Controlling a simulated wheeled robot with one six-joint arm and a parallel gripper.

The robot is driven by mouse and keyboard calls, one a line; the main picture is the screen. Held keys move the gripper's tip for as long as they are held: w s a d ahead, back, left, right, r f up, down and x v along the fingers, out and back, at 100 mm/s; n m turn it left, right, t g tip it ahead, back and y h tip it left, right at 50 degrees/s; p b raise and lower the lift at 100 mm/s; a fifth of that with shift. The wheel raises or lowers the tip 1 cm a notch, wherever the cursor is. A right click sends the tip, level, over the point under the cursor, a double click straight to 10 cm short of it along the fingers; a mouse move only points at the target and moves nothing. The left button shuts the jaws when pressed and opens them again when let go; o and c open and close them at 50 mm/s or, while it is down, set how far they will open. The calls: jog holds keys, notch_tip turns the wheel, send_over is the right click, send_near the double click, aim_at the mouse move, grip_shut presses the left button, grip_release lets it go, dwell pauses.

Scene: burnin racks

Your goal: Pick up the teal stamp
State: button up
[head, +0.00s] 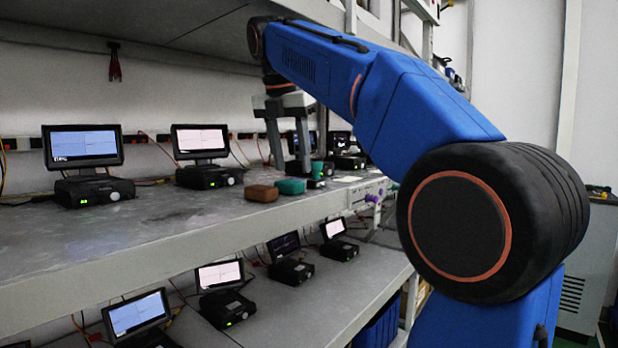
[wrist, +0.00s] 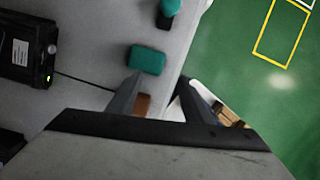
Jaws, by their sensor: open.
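The teal stamp (head: 317,168), with a teal handle and what looks like a dark base, stands on the upper shelf near its front edge. In the wrist view the stamp (wrist: 170,7) is cut off by the top edge, beyond a teal block. My gripper (head: 291,168) is open and points down over the shelf. It appears above the small blocks, to the left of the stamp in the head view. In the wrist view my gripper's fingers (wrist: 160,97) are spread, with nothing held between them. The stamp is apart from both fingers.
A teal block (head: 290,186) and a brown block (head: 262,193) lie on the upper shelf (head: 130,235) near the stamp. Devices with screens (head: 201,155) line the back. A lower shelf holds more devices. In the wrist view, green floor (wrist: 245,70) shows past the shelf edge.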

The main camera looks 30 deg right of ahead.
aim_at(317, 164)
jog(key=w+d, duration=0.2)
jog(key=d, duration=0.1)
jog(key=w+d, duration=0.2)
jog(key=d, duration=0.1)
jog(key=w+d, duration=0.2)
jog(key=d, duration=0.2)
jog(key=shift+w+d+f, duration=0.1)
jog(key=shift+d+f, duration=0.05)
jog(key=shift+f, duration=0.15)
jog(key=shift+x, duration=1.2)
jog(key=c, duration=1.1)
